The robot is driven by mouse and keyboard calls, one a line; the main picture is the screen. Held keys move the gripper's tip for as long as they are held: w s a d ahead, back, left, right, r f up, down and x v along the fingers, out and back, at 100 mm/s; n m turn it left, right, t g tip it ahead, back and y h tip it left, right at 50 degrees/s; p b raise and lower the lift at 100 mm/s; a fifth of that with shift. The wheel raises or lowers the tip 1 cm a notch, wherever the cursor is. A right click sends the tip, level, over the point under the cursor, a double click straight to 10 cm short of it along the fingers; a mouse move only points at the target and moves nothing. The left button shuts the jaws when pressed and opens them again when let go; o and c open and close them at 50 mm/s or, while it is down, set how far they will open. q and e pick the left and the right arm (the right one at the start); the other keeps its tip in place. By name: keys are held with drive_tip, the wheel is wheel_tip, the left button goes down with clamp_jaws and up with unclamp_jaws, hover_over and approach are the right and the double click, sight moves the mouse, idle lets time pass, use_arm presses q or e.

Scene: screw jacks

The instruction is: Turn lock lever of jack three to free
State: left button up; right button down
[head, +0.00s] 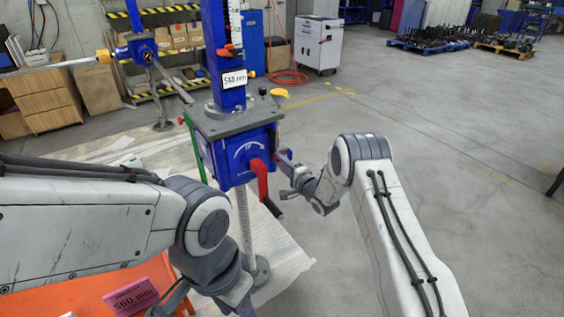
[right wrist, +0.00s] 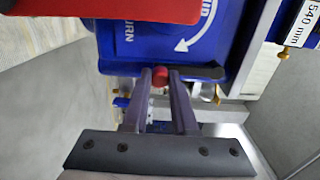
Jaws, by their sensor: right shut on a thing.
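My right gripper (head: 286,160) is at the right side of the jack's box. In the right wrist view its two fingers are shut on a small red knob (right wrist: 160,76), at a dark lever bar (right wrist: 200,72) under the blue face. I take this to be the lock lever; its number is not readable. My left arm reaches in from the left, its fingers out of view.
The red crank (right wrist: 115,8) is close above my right fingers in the wrist view. A second blue jack (head: 137,47) stands behind at the left. An orange surface (head: 75,298) with a pink "560 mm" card (head: 135,296) is at the lower left.

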drive_tip(key=shift+f, duration=0.15)
drive_tip(key=c, duration=0.7)
unclamp_jaws()
drive_tip(key=shift+s, duration=0.15)
drive_tip(key=b+v, duration=0.1)
drive_tip(key=v, duration=0.9)
drive_tip(key=shift+s, duration=0.1)
